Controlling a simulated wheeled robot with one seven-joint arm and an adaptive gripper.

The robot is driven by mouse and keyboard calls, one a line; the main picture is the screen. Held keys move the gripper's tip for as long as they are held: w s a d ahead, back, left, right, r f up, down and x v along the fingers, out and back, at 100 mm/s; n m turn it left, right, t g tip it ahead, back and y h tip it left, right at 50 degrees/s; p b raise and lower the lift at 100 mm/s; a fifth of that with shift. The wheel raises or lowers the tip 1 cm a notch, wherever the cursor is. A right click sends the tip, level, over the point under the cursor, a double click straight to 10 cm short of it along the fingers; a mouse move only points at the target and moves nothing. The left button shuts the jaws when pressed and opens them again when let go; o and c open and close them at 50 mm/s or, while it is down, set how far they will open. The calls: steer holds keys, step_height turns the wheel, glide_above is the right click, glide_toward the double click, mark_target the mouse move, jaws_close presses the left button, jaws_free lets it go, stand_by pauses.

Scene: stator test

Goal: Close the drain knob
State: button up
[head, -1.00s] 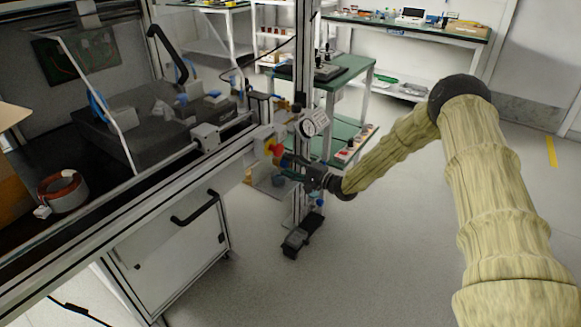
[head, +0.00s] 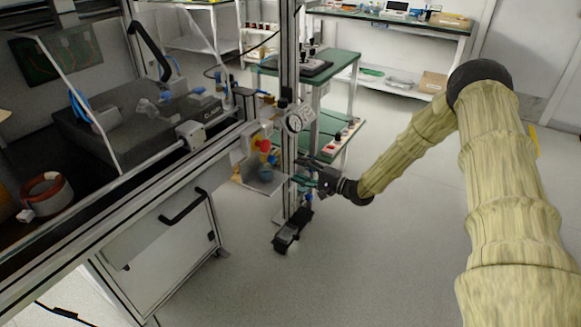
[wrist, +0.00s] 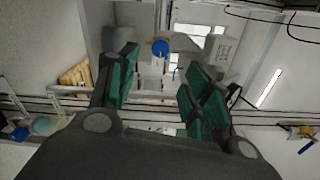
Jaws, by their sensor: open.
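My gripper (head: 301,172) is open, with green pads on its dark fingers, and points left toward the machine's front post in the head view. In the wrist view, a round blue knob (wrist: 160,47) shows between and beyond the open fingers (wrist: 158,85), apart from them. It is probably the drain knob, but I cannot read a label. In the head view, a small blue part (head: 309,197) shows on the post just below my gripper; I cannot tell whether it is the same knob. My gripper holds nothing.
A pressure gauge (head: 294,123) and a red knob (head: 262,145) sit on the machine above and left of my gripper. The grey floor (head: 340,260) below my arm is clear.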

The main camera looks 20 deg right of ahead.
steer(key=shift+v, duration=1.1)
